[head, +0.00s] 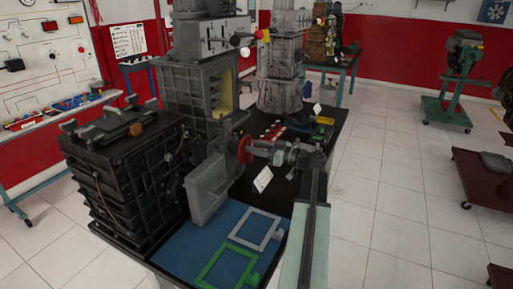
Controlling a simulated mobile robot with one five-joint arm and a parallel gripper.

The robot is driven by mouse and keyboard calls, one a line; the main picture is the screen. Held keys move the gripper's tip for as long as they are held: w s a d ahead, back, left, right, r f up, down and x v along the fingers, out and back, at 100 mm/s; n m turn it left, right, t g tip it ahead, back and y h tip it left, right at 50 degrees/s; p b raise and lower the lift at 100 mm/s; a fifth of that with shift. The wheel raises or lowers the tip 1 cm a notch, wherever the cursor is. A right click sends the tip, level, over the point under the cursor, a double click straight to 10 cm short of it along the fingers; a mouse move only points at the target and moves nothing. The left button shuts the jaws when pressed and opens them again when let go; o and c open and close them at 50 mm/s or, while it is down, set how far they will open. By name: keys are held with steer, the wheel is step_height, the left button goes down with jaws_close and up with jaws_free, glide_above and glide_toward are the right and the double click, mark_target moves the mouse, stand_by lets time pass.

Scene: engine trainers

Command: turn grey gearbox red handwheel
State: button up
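The grey gearbox (187,92) stands tall on the dark bench, left of the middle in the head view. The red handwheel (243,149) shows nearly edge-on as a thin red ring at the gearbox's lower right side. My gripper (254,149) reaches in from the right, with its tip at the wheel. It looks to be touching or very near the wheel; I cannot tell whether it grips the rim. The fingers are too small and overlapped to show whether they are open or shut.
A black ribbed gearbox (128,180) stands at left. A blue mat (190,244) bears grey and green frames. Red parts and tools lie behind my gripper.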

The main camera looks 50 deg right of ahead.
jaws_close()
steer(key=f+m+b, duration=0.1)
steer(key=m, duration=0.5)
steer(key=d+f+m+b, duration=0.1)
steer(key=m, duration=0.6)
steer(key=d+f+m+b, duration=0.1)
steer(key=m, duration=0.6)
steer(key=shift+w+d+f, duration=0.1)
steer(key=shift+w+d, duration=0.1)
steer(key=shift+w, duration=0.1)
steer(key=shift+m, duration=0.4)
stand_by(0.3)
jaws_free()
